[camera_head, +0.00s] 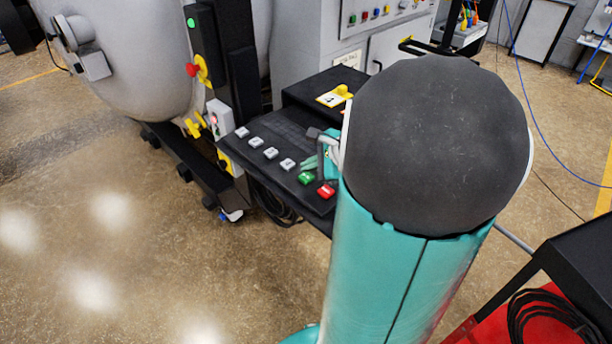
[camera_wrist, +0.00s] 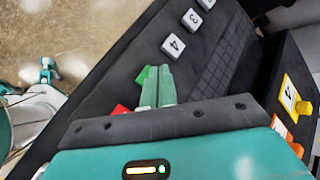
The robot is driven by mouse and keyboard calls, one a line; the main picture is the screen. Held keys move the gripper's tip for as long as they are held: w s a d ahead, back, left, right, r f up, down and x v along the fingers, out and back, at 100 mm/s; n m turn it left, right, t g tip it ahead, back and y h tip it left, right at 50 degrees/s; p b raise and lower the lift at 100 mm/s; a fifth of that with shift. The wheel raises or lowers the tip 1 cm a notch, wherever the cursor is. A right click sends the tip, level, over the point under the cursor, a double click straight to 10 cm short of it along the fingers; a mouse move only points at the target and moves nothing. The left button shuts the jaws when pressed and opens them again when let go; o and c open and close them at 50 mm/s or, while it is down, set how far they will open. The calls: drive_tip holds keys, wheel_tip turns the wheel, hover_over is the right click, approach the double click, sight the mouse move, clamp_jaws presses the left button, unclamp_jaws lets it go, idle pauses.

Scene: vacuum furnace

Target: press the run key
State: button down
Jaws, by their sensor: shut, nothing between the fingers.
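The green key (camera_head: 306,178), whose marking is too small to read, sits near the front right end of a row of keys on a black sloped panel (camera_head: 262,128). In the wrist view the green key (camera_wrist: 142,76) shows partly behind my fingers. My gripper (camera_wrist: 158,68) is shut and empty, its green fingers close together over the panel beside the green key. In the head view my gripper (camera_head: 314,163) is just above and right of that key, partly hidden by my arm. I cannot tell whether the fingertips touch anything.
A red key (camera_head: 326,191) lies beside the green one, also visible in the wrist view (camera_wrist: 120,109). Several white numbered keys (camera_head: 271,153) run up to the left. A yellow switch (camera_head: 340,91) stands behind. A large grey furnace vessel (camera_head: 130,60) stands left.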

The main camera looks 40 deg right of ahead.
sight(310, 178)
drive_tip(key=shift+f, duration=0.15)
idle(0.7)
drive_tip(key=shift+f, duration=0.3)
drive_tip(key=shift+f, duration=0.45)
idle(0.7)
drive_tip(key=shift+r, duration=0.9)
drive_tip(key=shift+r, duration=0.1)
drive_tip(key=shift+r, duration=2.4)
